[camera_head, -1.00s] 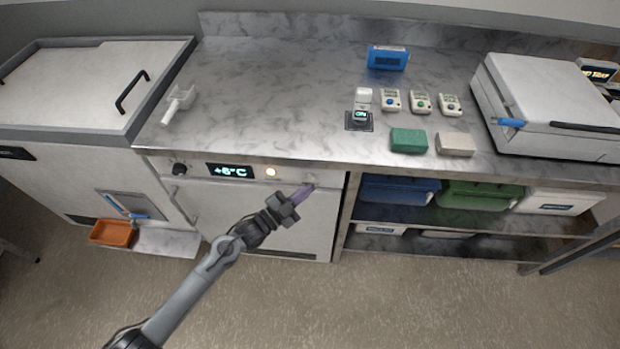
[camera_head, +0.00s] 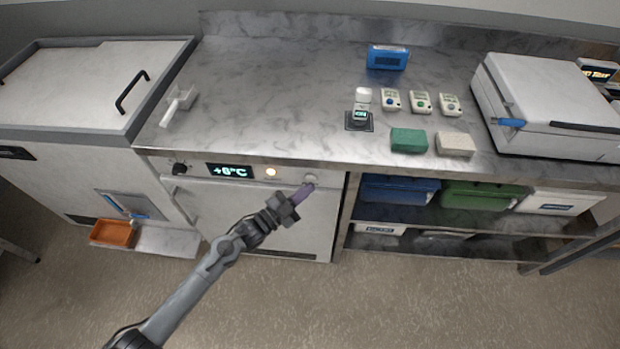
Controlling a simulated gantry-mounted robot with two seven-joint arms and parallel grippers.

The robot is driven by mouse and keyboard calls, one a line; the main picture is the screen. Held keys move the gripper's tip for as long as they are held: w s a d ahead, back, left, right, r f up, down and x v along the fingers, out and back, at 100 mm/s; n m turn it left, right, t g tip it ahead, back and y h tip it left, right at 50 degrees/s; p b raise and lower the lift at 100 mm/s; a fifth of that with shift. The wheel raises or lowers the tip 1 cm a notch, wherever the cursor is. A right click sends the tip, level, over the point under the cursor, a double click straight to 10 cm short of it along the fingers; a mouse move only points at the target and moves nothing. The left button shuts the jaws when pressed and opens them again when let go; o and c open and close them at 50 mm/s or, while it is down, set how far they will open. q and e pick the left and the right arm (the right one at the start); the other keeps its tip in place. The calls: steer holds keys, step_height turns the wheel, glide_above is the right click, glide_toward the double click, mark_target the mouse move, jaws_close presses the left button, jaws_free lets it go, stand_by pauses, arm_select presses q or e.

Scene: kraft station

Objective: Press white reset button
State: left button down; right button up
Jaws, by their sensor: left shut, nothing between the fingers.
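The white reset button (camera_head: 311,178) is a small round knob at the right end of the front panel of the undercounter fridge (camera_head: 250,215). My left gripper (camera_head: 304,192) reaches up from the lower left. Its fingers are shut and empty, with the tips just below the button. I cannot tell whether the tips touch it. On the same panel are a display (camera_head: 230,171) reading about +6°C, a lit amber lamp (camera_head: 271,172) and a black knob (camera_head: 180,169). My right gripper is not in view.
The steel counter (camera_head: 280,90) above holds a white scoop (camera_head: 178,104), a green block (camera_head: 408,140), a beige block (camera_head: 455,144), several small devices and a blue box (camera_head: 387,57). A shelf with a blue bin (camera_head: 398,190) stands right of the fridge. The floor in front is clear.

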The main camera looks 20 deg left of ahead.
arm_select(q)
steer(key=shift+w, duration=0.2)
steer(key=shift+w+a, duration=0.1)
steer(key=shift+w, duration=0.1)
steer(key=shift+w+a+b, duration=0.1)
steer(key=shift+w+b, duration=0.3)
steer(key=shift+w, duration=0.05)
stand_by(0.7)
steer(key=shift+s, duration=0.15)
stand_by(0.3)
steer(key=shift+s+d+p, duration=0.2)
steer(key=shift+s+p, duration=0.5)
